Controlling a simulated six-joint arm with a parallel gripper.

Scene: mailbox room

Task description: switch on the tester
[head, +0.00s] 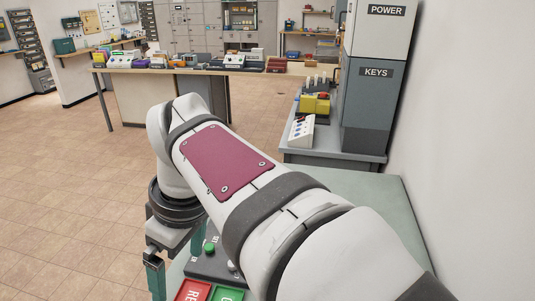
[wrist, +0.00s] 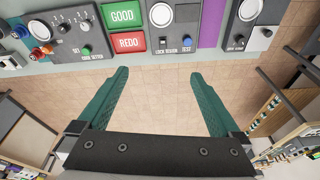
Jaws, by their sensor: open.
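One panel (wrist: 172,30) has a round white dial, a small switch and a blue button. A left panel (wrist: 72,32) has a dial, knobs and a green button; a right one (wrist: 240,25) is partly cut off. My gripper (wrist: 158,73) is open and empty, with its teal fingers apart, short of the panels and over the floor. In the head view my arm hides most of the bench.
A green GOOD plate (wrist: 122,15) and a red REDO plate (wrist: 128,42) sit between two panels. A purple strip (wrist: 211,22) lies right of the dial panel. A grey cabinet (head: 372,85) marked POWER and KEYS stands at right. The tiled floor (head: 60,210) at left is clear.

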